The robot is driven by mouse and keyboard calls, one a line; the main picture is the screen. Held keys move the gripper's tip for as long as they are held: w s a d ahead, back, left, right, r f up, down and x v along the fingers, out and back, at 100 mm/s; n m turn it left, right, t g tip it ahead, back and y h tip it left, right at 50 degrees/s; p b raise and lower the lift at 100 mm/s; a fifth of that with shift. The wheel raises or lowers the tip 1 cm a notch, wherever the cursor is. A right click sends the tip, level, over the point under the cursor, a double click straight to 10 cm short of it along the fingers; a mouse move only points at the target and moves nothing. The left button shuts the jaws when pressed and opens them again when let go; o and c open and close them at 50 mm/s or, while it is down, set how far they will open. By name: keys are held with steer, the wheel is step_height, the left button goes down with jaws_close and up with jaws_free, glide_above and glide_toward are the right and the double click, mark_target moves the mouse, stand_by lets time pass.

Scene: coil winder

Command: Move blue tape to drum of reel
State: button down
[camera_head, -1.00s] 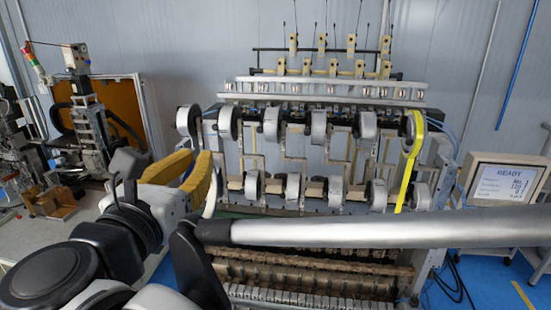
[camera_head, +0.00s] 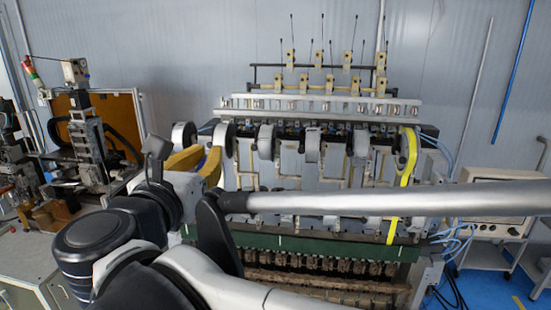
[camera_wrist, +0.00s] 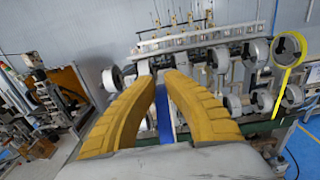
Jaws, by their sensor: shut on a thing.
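My gripper (camera_head: 205,160) has two curved yellow fingers, also seen in the wrist view (camera_wrist: 160,78). They are closed on the blue tape (camera_wrist: 164,115), a strip standing between them. In the head view only a small patch of the tape (camera_head: 201,164) shows; the rest is hidden. The reels of the winder sit in two rows. An upper-left reel drum (camera_head: 224,138) is just beyond the fingertips; another drum (camera_head: 183,136) is farther left. In the wrist view a white drum (camera_wrist: 112,79) is left of the fingers. I cannot tell whether the tape touches a drum.
A yellow tape (camera_head: 404,185) hangs over the rightmost upper reel. Thin rods and guides (camera_head: 320,90) rise above the reels. A display box (camera_head: 495,195) stands at the right. Another machine (camera_head: 92,140) stands at the left. Blue floor shows at the right.

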steer(key=w, duration=0.9)
steer(key=shift+d, duration=0.45)
steer(key=shift+s, duration=0.15)
stand_by(0.8)
steer(key=b, duration=0.1)
glide_toward(264, 126)
steer(key=shift+w+a+r, duration=0.3)
steer(key=shift+w+a, duration=0.15)
steer(key=shift+a, duration=0.4)
steer(key=shift+w+a+r, duration=0.35)
steer(key=shift+w+a, duration=0.05)
steer(key=shift+a, duration=0.45)
steer(key=shift+w+a+r, duration=0.3)
steer(key=shift+w+a, duration=0.15)
steer(key=shift+a, duration=0.35)
steer(key=w, duration=0.8)
steer(key=shift+d, duration=0.3)
steer(key=shift+s+d, duration=0.1)
steer(key=shift+d, duration=0.05)
steer(key=shift+s+d+b, duration=0.15)
steer(key=shift+d+b, duration=0.25)
steer(key=shift+d, duration=1.95)
